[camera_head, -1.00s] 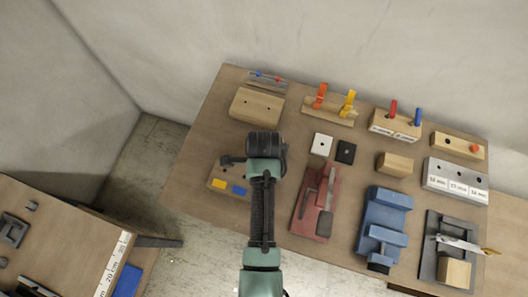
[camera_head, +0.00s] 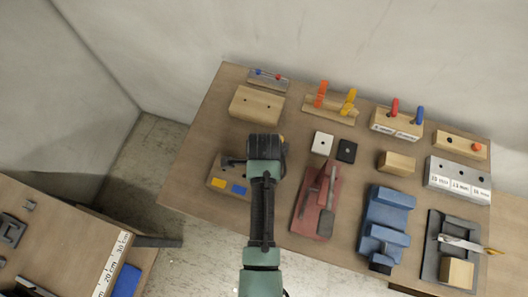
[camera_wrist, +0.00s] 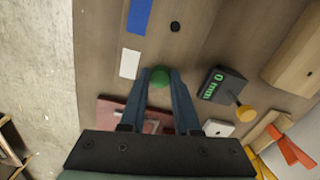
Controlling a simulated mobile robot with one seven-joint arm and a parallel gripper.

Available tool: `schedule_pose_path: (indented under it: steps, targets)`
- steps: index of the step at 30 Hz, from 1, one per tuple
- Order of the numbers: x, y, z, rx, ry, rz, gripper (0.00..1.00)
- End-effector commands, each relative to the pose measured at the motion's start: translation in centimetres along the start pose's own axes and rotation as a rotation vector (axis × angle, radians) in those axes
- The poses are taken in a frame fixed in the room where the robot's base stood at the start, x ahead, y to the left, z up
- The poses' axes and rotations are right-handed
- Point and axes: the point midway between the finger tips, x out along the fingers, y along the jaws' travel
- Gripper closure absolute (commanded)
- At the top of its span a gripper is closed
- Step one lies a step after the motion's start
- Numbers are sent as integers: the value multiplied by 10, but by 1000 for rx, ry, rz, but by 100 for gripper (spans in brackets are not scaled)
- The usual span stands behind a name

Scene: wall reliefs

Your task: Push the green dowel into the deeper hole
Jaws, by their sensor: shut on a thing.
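In the wrist view, the green dowel (camera_wrist: 160,76) shows its round end between the two fingers of my gripper (camera_wrist: 160,78), which is shut on it. The dowel is over a wooden board, beside a white label (camera_wrist: 130,64). Its lower end is hidden, so I cannot tell how deep it sits. A dark hole (camera_wrist: 175,26) lies beside the blue label (camera_wrist: 140,14) on the same board. In the head view the board (camera_head: 215,174) shows yellow and blue labels, and my arm hides the dowel.
A dark gauge (camera_wrist: 222,83) reading "0 mm" with a yellow knob stands close to my gripper. A wooden block with two holes (camera_head: 256,106) lies behind. A red clamp (camera_head: 308,215) is to the right. The table's front edge is near.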

Motion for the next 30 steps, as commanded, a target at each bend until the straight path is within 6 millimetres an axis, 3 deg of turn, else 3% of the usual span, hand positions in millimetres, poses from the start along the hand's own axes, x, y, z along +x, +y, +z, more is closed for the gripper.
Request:
schedule_pose_path:
  steps: [1, 2, 6, 8, 20, 30]
  targets:
    - [2, 0, 0, 0, 0, 0, 100]
    - [2, 0, 0, 0, 0, 0, 68]
    - [1, 0, 0, 0, 0, 0, 43]
    - [1, 0, 0, 0, 0, 0, 35]
    - [-6, 0, 0, 0, 0, 0, 35]
    - [-67, -2, 0, 2, -1, -6, 35]
